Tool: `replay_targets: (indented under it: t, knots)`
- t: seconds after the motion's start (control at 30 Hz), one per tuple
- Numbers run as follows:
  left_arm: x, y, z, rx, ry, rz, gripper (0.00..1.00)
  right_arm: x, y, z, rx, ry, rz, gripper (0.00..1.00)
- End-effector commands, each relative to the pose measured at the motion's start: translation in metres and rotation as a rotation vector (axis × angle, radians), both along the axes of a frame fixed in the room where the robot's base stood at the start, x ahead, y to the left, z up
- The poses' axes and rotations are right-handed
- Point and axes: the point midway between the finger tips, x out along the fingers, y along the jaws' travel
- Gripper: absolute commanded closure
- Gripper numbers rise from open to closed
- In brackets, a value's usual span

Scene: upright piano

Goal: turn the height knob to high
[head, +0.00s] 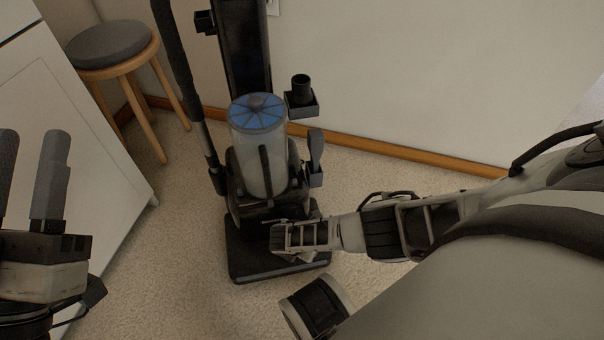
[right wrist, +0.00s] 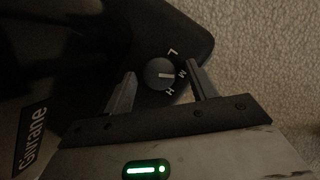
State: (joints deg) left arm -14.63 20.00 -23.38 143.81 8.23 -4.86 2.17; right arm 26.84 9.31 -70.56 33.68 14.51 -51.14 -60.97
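The height knob (right wrist: 159,74) is a small dark round dial on the black vacuum base, with L, M and H printed around it. Its white pointer line faces the M. My right gripper (right wrist: 162,71) is open, with one finger on each side of the knob; I see gaps between the fingers and the knob. In the head view my right gripper (head: 284,240) is low over the front of the upright vacuum cleaner (head: 262,165) and hides the knob. My left gripper (head: 32,140) is open and empty at the far left, away from the vacuum.
A round stool (head: 108,45) with a grey seat stands at the back left. A white cabinet (head: 60,110) is on the left. The wall with its wooden baseboard (head: 400,151) runs behind the vacuum. Carpet (head: 175,255) is clear left of the vacuum base.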

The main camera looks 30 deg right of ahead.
Motion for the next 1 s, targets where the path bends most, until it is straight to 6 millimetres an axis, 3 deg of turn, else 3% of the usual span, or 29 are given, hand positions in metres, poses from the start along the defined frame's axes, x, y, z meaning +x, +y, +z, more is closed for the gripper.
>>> replay_targets:
  t: [0.3,0.53,0.73,0.8,1.0]
  knots:
    - [0.001,0.000,0.004,-0.012,0.021,-0.005,0.64,0.000,0.001,0.006,0.000,0.000,0.001,0.43]
    - [0.000,-0.002,-0.038,-0.102,0.405,-0.033,0.64,-0.005,0.011,0.036,0.001,0.000,0.002,0.43]
    - [-0.024,-0.011,-0.079,-0.196,0.782,-0.092,0.64,-0.010,0.022,0.065,0.001,0.000,0.000,0.43]
    - [-0.021,-0.007,-0.079,-0.121,0.772,-0.053,0.64,-0.013,0.028,0.082,0.002,0.001,0.002,0.43]
    - [-0.021,-0.002,-0.089,-0.011,0.786,0.005,0.64,-0.017,0.038,0.106,0.001,0.000,0.000,0.43]
